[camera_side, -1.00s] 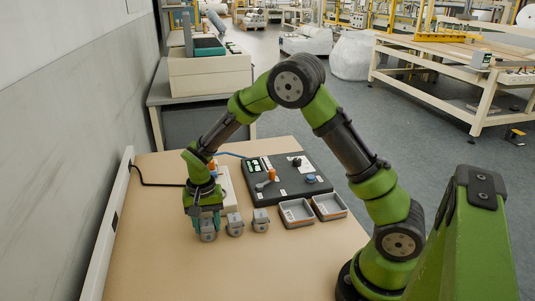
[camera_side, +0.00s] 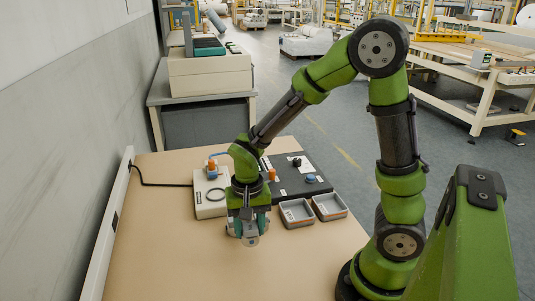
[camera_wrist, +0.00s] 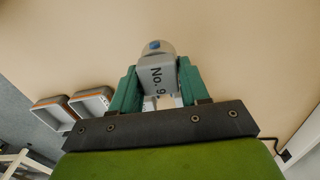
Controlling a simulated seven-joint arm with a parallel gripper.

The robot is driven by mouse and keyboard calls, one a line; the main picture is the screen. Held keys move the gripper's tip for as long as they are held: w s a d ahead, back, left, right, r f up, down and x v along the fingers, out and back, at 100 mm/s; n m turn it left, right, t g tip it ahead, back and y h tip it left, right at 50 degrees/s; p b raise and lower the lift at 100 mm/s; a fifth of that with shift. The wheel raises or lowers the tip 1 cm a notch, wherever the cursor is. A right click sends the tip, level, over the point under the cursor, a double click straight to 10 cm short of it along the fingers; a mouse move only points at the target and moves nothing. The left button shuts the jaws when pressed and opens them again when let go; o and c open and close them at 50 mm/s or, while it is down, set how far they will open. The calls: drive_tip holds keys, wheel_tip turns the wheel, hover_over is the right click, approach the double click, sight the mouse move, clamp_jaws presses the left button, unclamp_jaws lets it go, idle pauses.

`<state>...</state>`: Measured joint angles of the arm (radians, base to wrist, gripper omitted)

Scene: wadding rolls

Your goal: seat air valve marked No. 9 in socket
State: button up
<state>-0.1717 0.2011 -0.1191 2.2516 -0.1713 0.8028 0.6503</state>
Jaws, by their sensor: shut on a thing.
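My gripper (camera_side: 249,228) is shut on a grey air valve (camera_side: 250,241), held over the front part of the tan table. Behind the arm in the side view is a white block (camera_side: 208,207) with a dark ring on top. Next to it is a dark panel (camera_side: 292,182) with fittings. I cannot tell which of these has the socket. The other grey valves are hidden behind my gripper.
Two grey trays with orange trim, a left one (camera_side: 296,213) and a right one (camera_side: 329,207), stand right of my gripper. A black cable (camera_side: 160,184) runs to the white block. A pale rail edges the table's left side. The table's front left is clear.

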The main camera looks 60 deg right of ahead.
drive_tip(key=shift+s+d+r, duration=0.1)
drive_tip(key=shift+s+r, duration=0.05)
drive_tip(key=shift+s, duration=0.95)
drive_tip(key=w+d+r, duration=0.3)
drive_tip(key=w+d, duration=0.2)
drive_tip(key=w, duration=0.6)
drive_tip(key=w+d+r, duration=0.3)
drive_tip(key=w+d, duration=0.2)
drive_tip(key=w, duration=0.5)
drive_tip(key=shift+n, duration=0.3)
drive_tip(key=shift+d+f, duration=0.15)
drive_tip(key=shift+f, duration=2.25)
drive_tip(key=shift+f, duration=0.15)
drive_tip(key=shift+f, duration=0.35)
drive_tip(key=shift+f, duration=0.4)
